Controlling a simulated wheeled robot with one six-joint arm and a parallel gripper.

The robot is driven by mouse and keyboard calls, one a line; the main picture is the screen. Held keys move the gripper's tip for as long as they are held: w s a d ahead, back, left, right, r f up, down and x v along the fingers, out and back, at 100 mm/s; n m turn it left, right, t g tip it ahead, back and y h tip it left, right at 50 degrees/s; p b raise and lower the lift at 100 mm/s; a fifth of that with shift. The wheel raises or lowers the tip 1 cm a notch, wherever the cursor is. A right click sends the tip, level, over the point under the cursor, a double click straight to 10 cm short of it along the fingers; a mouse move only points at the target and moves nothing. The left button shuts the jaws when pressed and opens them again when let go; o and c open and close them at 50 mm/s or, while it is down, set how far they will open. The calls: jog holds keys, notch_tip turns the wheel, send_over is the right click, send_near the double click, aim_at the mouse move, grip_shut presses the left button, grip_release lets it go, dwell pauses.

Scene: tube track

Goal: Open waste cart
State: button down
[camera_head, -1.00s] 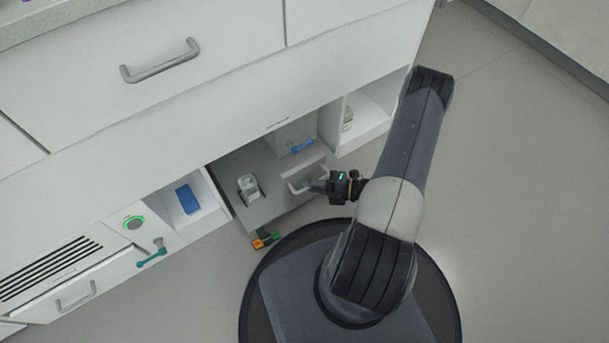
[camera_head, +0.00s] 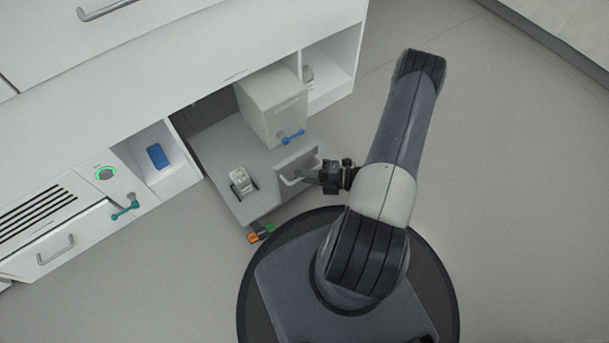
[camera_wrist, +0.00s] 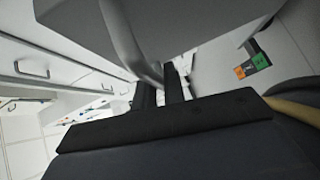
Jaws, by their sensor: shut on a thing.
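The waste cart (camera_head: 221,146) is a low grey cart, partly pulled out from the bay under the white bench. A white bin with a blue latch (camera_head: 290,137) stands on its deck, along with a small clear container (camera_head: 241,181). My gripper (camera_head: 312,178) is shut on the cart's bar handle (camera_head: 292,180) at the front panel. In the wrist view the fingers (camera_wrist: 160,92) close around the curved handle (camera_wrist: 125,35). The rear of the cart is hidden under the bench.
Orange and green pedals (camera_head: 261,233) sit at the cart's lower front corner, close to my round base. Left of the bay are a cubby with a blue item (camera_head: 157,156), a green-ringed button (camera_head: 104,173) and a teal lever (camera_head: 124,209). Floor at the right is clear.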

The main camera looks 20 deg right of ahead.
dwell(0.3)
jog(key=c, duration=1.5)
grip_release()
jog(key=shift+s, duration=0.1)
jog(key=p+v, duration=0.2)
jog(key=v, duration=0.8)
jog(key=shift+s+d+p, duration=0.25)
jog(key=shift+d+p, duration=0.05)
jog(key=shift+d, duration=0.05)
jog(key=b+x, duration=0.2)
jog(key=x, duration=0.9)
jog(key=shift+w+b, duration=0.15)
jog(key=shift+b, duration=0.15)
